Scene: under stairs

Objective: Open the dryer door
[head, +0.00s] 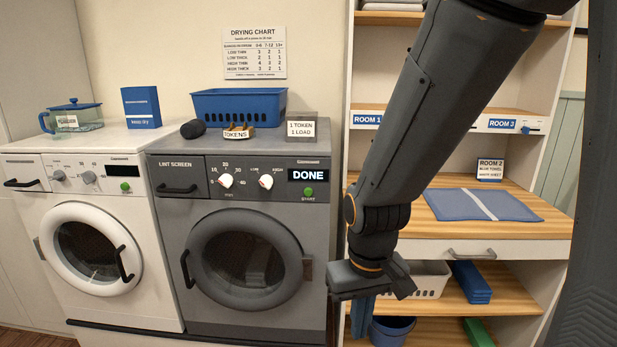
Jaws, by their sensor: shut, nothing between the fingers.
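The grey dryer (320,215) stands in the middle of the head view, with a lint screen drawer (180,177), two dials and a display reading DONE (307,175). Its round door (247,302) is closed, with dark glass. The door's black handle (187,268) is on its left side and a hinge (307,269) on its right. My gripper (362,316) hangs to the right of the dryer, in front of the shelves, apart from the door and handle. It points downward, shut and empty; its fingertips are hard to make out.
A white washer (165,250) with a closed door stands left of the dryer. A blue basket (238,107), a token tray (238,132) and a dark roll (193,129) sit on the dryer. Wooden shelves (440,215) are right, with a blue bucket (390,332) low down.

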